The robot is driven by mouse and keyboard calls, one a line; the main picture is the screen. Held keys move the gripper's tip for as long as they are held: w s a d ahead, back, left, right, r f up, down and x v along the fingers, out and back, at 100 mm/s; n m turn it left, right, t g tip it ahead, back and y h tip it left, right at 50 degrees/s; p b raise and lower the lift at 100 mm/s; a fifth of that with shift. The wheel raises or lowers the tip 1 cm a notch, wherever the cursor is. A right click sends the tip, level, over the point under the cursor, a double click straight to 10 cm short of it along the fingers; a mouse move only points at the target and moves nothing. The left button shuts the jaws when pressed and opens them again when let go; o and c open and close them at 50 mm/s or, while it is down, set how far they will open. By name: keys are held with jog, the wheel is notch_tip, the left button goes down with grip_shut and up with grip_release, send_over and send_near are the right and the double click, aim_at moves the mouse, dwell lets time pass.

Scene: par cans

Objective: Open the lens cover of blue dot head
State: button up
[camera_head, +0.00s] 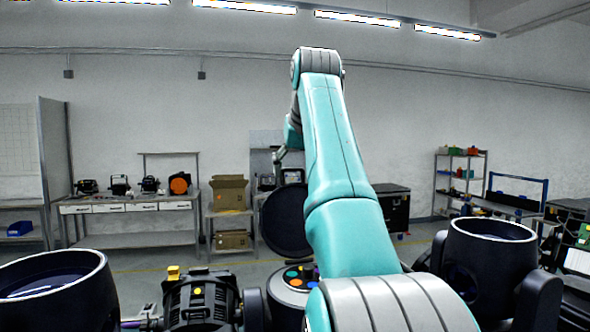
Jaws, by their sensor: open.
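My arm rises through the middle of the view and hides much behind it. My gripper (277,168) shows only as a small grey shape left of the upper arm; its fingers are too small to make out clearly. A large dark round disc (286,222) stands upright below it; I cannot tell whether the two touch. Black par can heads stand at the left (50,300) and right (488,252), with round tops facing up and dark lenses showing. I cannot see which head bears the blue dot.
A round unit (296,284) with coloured dots sits at the front middle, partly behind my arm. A black ribbed device (200,300) with a yellow part stands left of it. A workbench (125,205), cardboard boxes (229,192) and shelves (460,175) line the back wall.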

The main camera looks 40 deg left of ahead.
jog(key=shift+a+f, duration=0.1)
jog(key=shift+s, duration=0.1)
jog(key=shift+s+r, duration=0.1)
jog(key=shift+r, duration=0.1)
jog(key=v, duration=1.1)
jog(key=shift+d+r, duration=0.2)
